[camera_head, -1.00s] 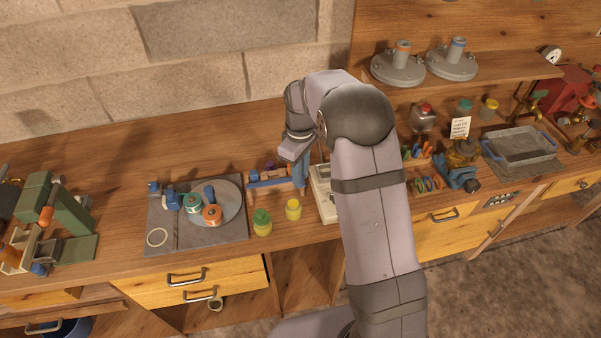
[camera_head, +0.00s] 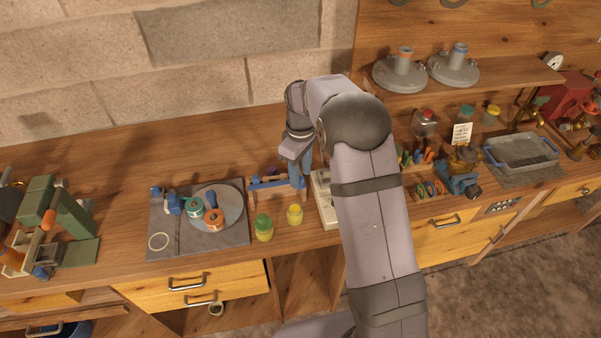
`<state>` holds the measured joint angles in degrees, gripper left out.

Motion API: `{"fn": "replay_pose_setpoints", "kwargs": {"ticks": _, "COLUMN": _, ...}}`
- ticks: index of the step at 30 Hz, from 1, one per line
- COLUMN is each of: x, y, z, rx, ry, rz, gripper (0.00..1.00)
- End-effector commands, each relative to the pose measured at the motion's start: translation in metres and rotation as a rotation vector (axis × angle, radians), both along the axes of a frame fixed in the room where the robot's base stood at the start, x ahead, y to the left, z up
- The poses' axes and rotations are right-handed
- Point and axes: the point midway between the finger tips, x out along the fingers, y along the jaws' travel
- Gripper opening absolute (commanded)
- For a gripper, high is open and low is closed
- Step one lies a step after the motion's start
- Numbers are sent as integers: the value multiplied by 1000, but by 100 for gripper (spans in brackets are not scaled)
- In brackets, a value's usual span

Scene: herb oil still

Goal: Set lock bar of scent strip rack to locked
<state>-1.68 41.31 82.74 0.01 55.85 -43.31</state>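A low blue rack (camera_head: 267,184) with small dark purple pieces on it lies on the wooden bench, left of my arm. It looks like the scent strip rack, but its lock bar is too small to make out. My gripper (camera_head: 299,184) points down at the right end of this rack, its blue fingers close to it or touching it; I cannot tell which. My wrist and arm hide part of this area. Whether the fingers are open or shut does not show.
A green-capped bottle (camera_head: 263,228) and a yellow jar (camera_head: 295,214) stand in front of the rack. A pale device (camera_head: 322,198) is just right of my gripper, partly behind my arm. A grey mat (camera_head: 180,236) with a round plate and spools lies to the left.

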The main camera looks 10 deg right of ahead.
Motion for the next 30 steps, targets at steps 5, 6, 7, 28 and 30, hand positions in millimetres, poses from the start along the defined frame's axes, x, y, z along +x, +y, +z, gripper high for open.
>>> {"fn": "replay_pose_setpoints", "kwargs": {"ticks": 5, "x": 1, "y": 0, "z": 18, "rx": 0, "ry": -6, "rz": 0, "gripper": 37}}
{"fn": "replay_pose_setpoints", "kwargs": {"ticks": 6, "x": 1, "y": 0, "z": 24, "rx": 1, "ry": -6, "rz": 0, "gripper": 37}}
{"fn": "replay_pose_setpoints", "kwargs": {"ticks": 7, "x": 2, "y": 0, "z": 28, "rx": 0, "ry": -7, "rz": 0, "gripper": 37}}
{"fn": "replay_pose_setpoints", "kwargs": {"ticks": 28, "x": 1, "y": 0, "z": 70, "rx": 0, "ry": -3, "rz": 0, "gripper": 37}}
{"fn": "replay_pose_setpoints", "kwargs": {"ticks": 30, "x": 1, "y": 0, "z": 70, "rx": 0, "ry": -3, "rz": 0, "gripper": 37}}
